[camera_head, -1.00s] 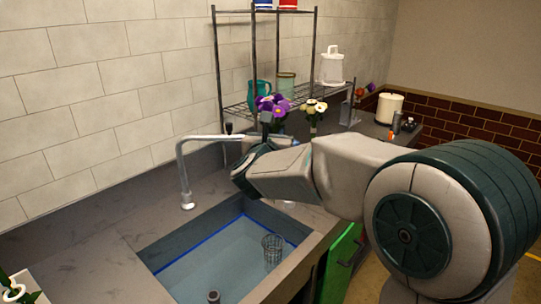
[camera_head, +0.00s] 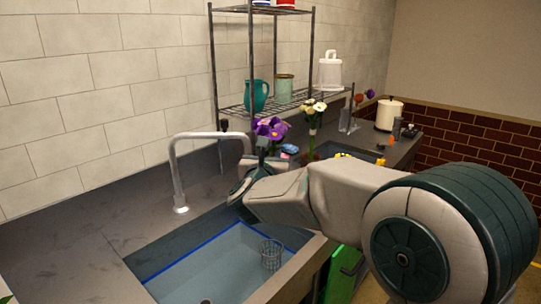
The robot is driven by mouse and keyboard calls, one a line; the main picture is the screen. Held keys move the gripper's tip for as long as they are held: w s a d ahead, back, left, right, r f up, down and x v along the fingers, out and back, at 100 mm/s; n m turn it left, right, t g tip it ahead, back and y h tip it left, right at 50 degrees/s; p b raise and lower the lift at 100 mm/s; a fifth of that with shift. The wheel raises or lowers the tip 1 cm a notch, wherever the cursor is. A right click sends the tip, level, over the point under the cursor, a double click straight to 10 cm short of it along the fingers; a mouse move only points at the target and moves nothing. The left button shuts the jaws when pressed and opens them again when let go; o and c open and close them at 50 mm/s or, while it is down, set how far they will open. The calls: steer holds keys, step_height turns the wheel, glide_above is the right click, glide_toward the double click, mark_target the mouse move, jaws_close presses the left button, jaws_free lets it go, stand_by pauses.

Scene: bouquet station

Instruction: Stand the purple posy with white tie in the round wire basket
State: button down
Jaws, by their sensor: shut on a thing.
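The purple posy (camera_head: 270,127) shows its purple blooms just above my gripper (camera_head: 262,160), upright near the tap. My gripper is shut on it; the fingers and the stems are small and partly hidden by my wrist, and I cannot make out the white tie. A round wire basket (camera_head: 271,254) stands in the sink at the front, below and apart from my gripper.
The sink (camera_head: 200,270) has a tap (camera_head: 178,175) at its left. A wire rack (camera_head: 236,108) holds a teal jug (camera_head: 257,95) and a canister (camera_head: 284,88). White flowers (camera_head: 314,110) stand upright behind my arm. A white container (camera_head: 389,113) is further back.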

step_height(320, 180, down, 17)
steer(key=b, duration=1.2)
steer(key=shift+b, duration=0.35)
stand_by(0.3)
steer(key=shift+f+b, duration=2.5)
steer(key=shift+b, duration=0.95)
steer(key=c, duration=0.6)
jaws_free()
steer(key=shift+o, duration=0.2)
steer(key=shift+s+a+b, duration=0.2)
steer(key=shift+s+b, duration=0.5)
steer(key=shift+s, duration=0.55)
steer(key=shift+s+a+b, duration=0.15)
steer(key=shift+s+b, duration=0.5)
steer(key=shift+s, duration=0.6)
